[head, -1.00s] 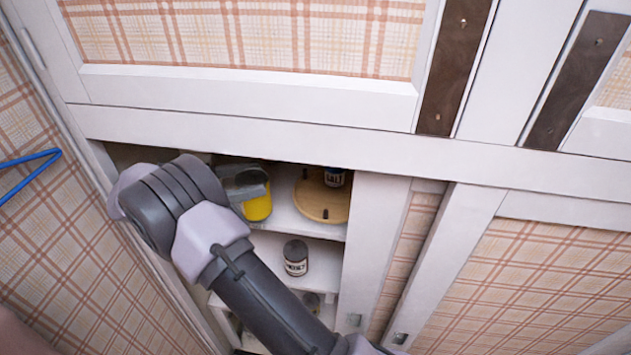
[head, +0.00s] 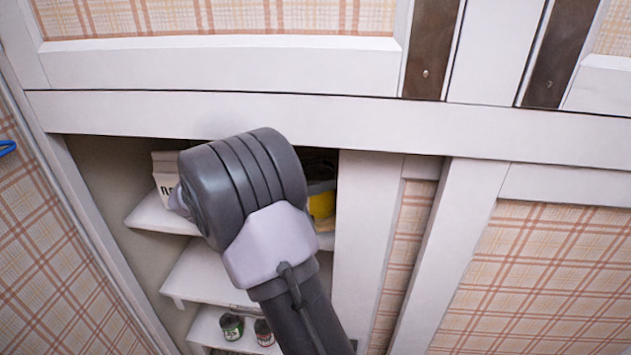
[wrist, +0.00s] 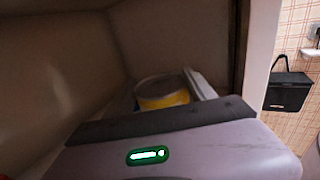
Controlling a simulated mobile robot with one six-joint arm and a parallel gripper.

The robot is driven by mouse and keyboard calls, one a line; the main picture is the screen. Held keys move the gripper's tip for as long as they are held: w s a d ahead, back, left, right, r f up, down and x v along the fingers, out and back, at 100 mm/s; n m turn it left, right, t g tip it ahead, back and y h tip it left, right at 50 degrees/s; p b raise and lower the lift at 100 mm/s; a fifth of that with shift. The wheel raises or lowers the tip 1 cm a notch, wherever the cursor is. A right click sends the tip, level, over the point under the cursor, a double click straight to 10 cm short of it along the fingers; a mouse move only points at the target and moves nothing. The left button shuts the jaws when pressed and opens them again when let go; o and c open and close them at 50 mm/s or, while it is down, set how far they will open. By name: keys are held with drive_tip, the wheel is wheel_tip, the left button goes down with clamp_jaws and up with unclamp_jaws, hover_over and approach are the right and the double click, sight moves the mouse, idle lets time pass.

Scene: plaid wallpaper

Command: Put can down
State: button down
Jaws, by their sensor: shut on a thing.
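The can is yellow with a grey top. In the wrist view the can (wrist: 165,98) sits between the fingers of my gripper (wrist: 163,90), which is shut on it. In the head view a yellow part of the can (head: 322,205) shows just right of my arm, inside the open cupboard at the upper shelf. My arm hides most of the gripper and the can's left side there. I cannot tell whether the can's base touches the shelf.
A white carton (head: 166,178) with dark lettering stands at the left of the upper shelf (head: 160,215). A green-labelled can (head: 231,326) and a red-labelled can (head: 264,332) stand on a lower shelf. The middle shelf (head: 205,275) looks bare where visible. A white upright (head: 365,230) borders the opening's right side.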

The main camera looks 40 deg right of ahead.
drive_tip(key=shift+w+a+r, duration=0.1)
drive_tip(key=shift+c, duration=1.5)
unclamp_jaws()
drive_tip(key=p+v, duration=0.6)
drive_tip(key=v, duration=0.6)
